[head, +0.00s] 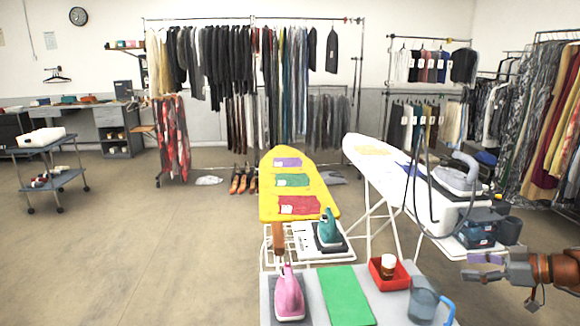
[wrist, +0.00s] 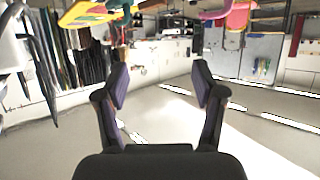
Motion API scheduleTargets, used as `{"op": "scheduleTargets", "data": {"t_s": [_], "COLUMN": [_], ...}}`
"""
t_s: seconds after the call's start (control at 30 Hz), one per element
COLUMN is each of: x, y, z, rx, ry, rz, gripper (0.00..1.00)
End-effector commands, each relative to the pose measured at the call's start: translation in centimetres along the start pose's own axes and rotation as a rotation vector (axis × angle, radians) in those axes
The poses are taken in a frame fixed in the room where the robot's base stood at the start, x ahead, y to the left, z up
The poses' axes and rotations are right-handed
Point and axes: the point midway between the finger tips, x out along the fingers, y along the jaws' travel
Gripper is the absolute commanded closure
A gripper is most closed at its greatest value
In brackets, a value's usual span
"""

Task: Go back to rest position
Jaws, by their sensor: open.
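My gripper (head: 484,267) is at the right edge in the head view, raised beside the right end of the near table (head: 388,306). In the wrist view my gripper (wrist: 162,88) has its two fingers spread wide with nothing between them. My gripper touches nothing that I can see.
The near table holds a pink iron (head: 288,294), a green mat (head: 346,295), a red tray (head: 390,275) with a jar, and a clear jug (head: 423,303). Behind stand a yellow ironing board (head: 267,204) and a white one (head: 352,148). Open floor (head: 130,250) lies left.

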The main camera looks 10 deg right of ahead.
Motion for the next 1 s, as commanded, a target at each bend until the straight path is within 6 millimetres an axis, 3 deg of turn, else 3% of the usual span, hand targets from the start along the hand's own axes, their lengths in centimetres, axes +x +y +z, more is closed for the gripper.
{"op": "scheduleTargets", "data": {"t_s": [0.37, 0.57, 0.67, 0.8, 1.0], "x": [5.2, 8.1, 9.7, 12.3, 14.1], "y": [-4.6, -8.6, -11.4, -17.0, -25.1], "z": [-3.3, -5.1, -6.2, -7.4, -7.7], "rx": [0.086, 0.16, 0.204, 0.288, 0.399], "ry": [-0.077, -0.155, -0.22, -0.355, -0.582], "rz": [-0.131, -0.21, -0.255, -0.319, -0.352], "gripper": [0.31, 0.31, 0.31, 0.31, 0.31]}}
